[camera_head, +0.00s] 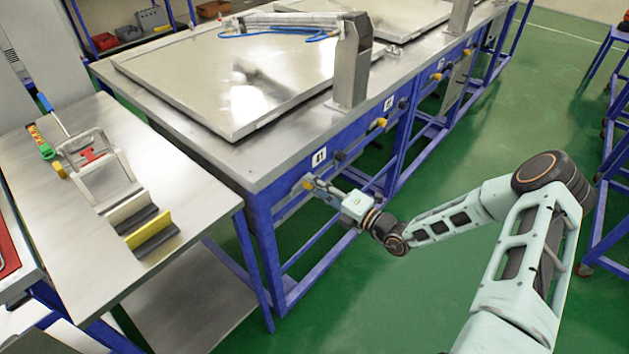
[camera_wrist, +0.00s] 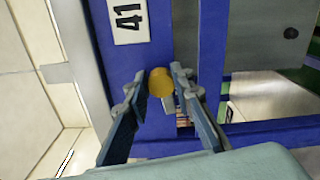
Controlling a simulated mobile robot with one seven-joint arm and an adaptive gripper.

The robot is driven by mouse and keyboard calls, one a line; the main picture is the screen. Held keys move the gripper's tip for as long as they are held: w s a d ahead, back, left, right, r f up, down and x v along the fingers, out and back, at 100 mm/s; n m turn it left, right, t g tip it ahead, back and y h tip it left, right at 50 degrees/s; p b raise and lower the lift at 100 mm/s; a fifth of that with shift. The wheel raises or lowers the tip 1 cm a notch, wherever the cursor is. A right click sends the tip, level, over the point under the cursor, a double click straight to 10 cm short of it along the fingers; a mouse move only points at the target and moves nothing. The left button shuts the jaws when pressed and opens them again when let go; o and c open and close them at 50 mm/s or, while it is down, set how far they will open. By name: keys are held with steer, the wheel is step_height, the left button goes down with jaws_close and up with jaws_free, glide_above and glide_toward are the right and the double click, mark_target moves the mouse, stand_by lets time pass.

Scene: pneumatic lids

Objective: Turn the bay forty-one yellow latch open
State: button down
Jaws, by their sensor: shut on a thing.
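The yellow latch (camera_wrist: 161,82) of bay forty-one is a round yellow knob on the blue bench frame, near a white label (camera_wrist: 127,20) reading 41. In the head view the latch (camera_head: 308,184) shows small on the front rail, below its label (camera_head: 319,156). My gripper (camera_wrist: 160,88) has a finger on each side of the knob and is shut on it. In the head view my gripper (camera_head: 313,185) reaches the rail from the right. The contact faces of the fingers are partly hidden.
A dark knob (camera_head: 340,156) sits right of the latch on the same rail. More yellow latches (camera_head: 379,123) follow along the bench. Green floor is free at front right.

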steer(key=shift+s+f+m+p, duration=0.15)
steer(key=shift+m+p, duration=0.2)
steer(key=shift+m, duration=0.65)
steer(key=c, duration=1.7)
jaws_free()
steer(key=shift+d, duration=0.1)
steer(key=v, duration=1.1)
steer(key=shift+s+d, duration=0.3)
